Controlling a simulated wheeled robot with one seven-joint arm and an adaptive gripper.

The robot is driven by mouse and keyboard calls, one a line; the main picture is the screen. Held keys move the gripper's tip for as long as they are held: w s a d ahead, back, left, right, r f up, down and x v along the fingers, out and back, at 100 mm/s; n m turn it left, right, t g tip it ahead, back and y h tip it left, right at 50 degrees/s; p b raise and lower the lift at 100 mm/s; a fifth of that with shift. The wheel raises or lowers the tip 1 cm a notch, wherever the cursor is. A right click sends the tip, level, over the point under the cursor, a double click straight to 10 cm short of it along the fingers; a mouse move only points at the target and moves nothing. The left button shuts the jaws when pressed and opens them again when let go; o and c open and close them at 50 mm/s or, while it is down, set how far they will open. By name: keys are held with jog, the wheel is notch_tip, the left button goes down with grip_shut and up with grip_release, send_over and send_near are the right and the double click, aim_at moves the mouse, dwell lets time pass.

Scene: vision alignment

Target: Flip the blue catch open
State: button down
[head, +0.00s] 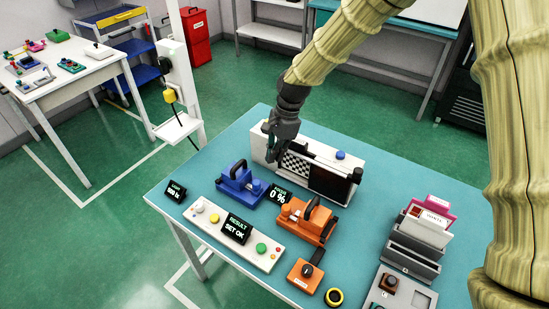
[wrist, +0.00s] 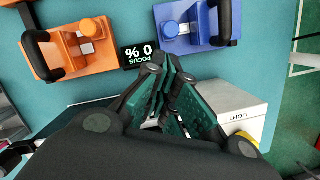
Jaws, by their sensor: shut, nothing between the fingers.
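The blue catch (head: 238,187) is a blue block with a black looped handle, on the teal table left of centre in the head view. In the wrist view the blue catch (wrist: 182,28) is at the top, right of centre, with its handle on its right. My gripper (head: 277,160) points down over the white box with the checkered panel, behind and to the right of the blue catch. In the wrist view my gripper (wrist: 172,68) is shut and empty, apart from the catch.
An orange catch (head: 306,221) stands to the right of the blue one, with a black "FOCUS 0%" display (head: 280,194) between them. The white box (head: 262,150) is behind. A button panel (head: 265,252) lies in front. Card holders (head: 414,250) stand at the right.

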aim_at(254, 185)
jog(key=x, duration=0.2)
jog(key=p+x, duration=0.1)
jog(key=x, duration=0.1)
jog(key=p+x, duration=0.1)
jog(key=x, duration=0.1)
jog(key=shift+w+f, duration=0.2)
jog(key=shift+f, duration=0.25)
jog(key=shift+w+a+f, duration=0.1)
jog(key=shift+w+f, duration=0.1)
jog(key=shift+f, duration=0.4)
jog(key=shift+w+a+f, duration=0.1)
jog(key=shift+w+f, duration=0.05)
jog(key=shift+f, duration=0.5)
jog(key=shift+s, duration=0.25)
jog(key=shift+f, duration=0.1)
jog(key=shift+w, duration=0.1)
